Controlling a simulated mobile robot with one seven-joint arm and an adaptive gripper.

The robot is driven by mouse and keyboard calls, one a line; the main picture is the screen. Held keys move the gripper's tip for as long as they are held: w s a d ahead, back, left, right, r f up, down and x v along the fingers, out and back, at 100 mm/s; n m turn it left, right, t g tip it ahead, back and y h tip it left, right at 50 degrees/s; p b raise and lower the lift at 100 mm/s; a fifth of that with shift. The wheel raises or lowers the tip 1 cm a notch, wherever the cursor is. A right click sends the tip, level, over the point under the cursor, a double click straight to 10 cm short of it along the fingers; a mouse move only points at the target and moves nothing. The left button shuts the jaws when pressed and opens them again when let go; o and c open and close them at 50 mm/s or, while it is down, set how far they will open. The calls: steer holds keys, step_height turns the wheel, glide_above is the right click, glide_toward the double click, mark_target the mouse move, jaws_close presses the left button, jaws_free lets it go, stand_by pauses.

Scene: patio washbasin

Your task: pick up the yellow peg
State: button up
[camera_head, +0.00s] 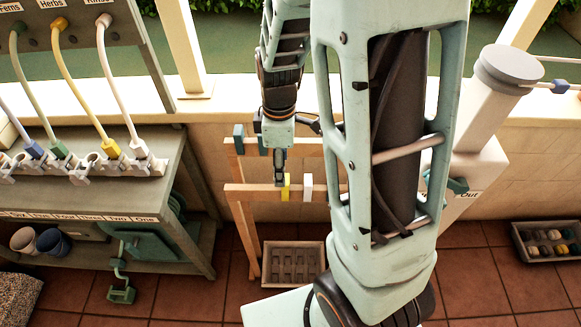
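The yellow peg (286,187) stands upright on the front wooden rail (258,191) of a small rack, in the middle of the head view. My gripper (280,175) points down at this rail, with its dark, narrow fingers overlapping the peg's left side in the picture. I cannot tell whether the fingers touch the peg or are only close to it. The fingers are small and seen edge-on, so their opening is unclear.
A white peg (308,187) sits just right on the same rail. A dark teal peg (239,138) is on the back rail. A slatted crate (293,246) lies below. Left is a shelf unit (150,190) with hoses; right, a tray (520,241). My arm hides the rack's right side.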

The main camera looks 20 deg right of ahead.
mark_target(285, 191)
steer(key=shift+w+d+f, duration=0.15)
steer(key=shift+d+f, duration=0.15)
steer(key=shift+f, duration=0.2)
step_height(285, 191, down, 5)
steer(key=shift+r, duration=0.1)
steer(key=shift+w+d+f, duration=0.15)
steer(key=shift+f, duration=0.85)
steer(key=shift+w+d+f, duration=0.1)
steer(key=shift+d+f, duration=0.05)
steer(key=shift+f, duration=1.55)
steer(key=shift+c, duration=0.7)
steer(key=c, duration=0.8)
steer(key=shift+r, duration=0.15)
